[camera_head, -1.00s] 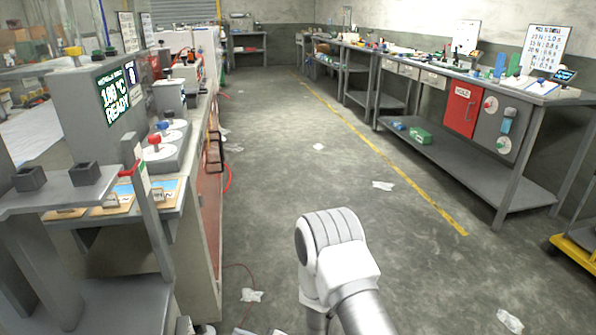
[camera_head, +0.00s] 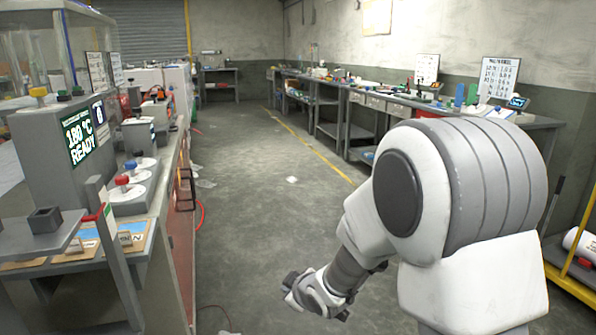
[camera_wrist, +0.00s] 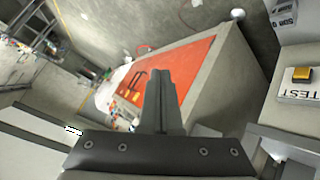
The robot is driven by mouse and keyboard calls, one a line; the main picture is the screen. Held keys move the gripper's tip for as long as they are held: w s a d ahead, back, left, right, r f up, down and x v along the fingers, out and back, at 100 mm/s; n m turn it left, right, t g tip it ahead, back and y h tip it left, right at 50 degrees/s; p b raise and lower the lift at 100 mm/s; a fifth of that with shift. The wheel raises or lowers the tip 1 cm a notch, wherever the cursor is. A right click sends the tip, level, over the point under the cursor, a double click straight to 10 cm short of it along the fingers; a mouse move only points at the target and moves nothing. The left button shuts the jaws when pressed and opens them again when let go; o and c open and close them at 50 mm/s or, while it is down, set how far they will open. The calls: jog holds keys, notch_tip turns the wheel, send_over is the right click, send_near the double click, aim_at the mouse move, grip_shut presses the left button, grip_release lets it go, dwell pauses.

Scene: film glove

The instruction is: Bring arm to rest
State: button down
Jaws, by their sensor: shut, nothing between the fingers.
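My arm rises large at the right of the head view, bent at a big white joint. My gripper (camera_head: 300,290) hangs low in front of it, over the bare floor, to the right of the left workbench. In the wrist view my gripper's fingers (camera_wrist: 158,75) are pressed together with nothing between them. The wrist picture is tilted and shows the bench's red front panel (camera_wrist: 180,78) beyond the fingers. The arm hides part of the right-hand bench.
The left bench carries a grey machine with a "180 °C READY" screen (camera_head: 78,136) and coloured knobs. A long bench (camera_head: 540,121) runs along the right wall. A yellow cart (camera_head: 574,280) stands at the right edge. The aisle floor (camera_head: 250,190) is mostly clear, with scattered scraps.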

jog(key=s+d+r+m+g+h, duration=0.1)
jog(key=s+d+r+m+h, duration=0.3)
jog(key=s+d+r+m, duration=0.55)
jog(key=s+d+r+m+g, duration=0.1)
jog(key=s+d+r, duration=0.25)
jog(key=s, duration=0.65)
jog(key=s+d+r+m+g, duration=0.1)
jog(key=s+d+r, duration=0.25)
jog(key=s, duration=0.55)
notch_tip(320, 180, up, 25)
jog(key=p, duration=2.5)
jog(key=shift+a+g, duration=0.15)
jog(key=shift+g, duration=0.15)
jog(key=shift+a+f, duration=0.1)
jog(key=shift+a, duration=0.05)
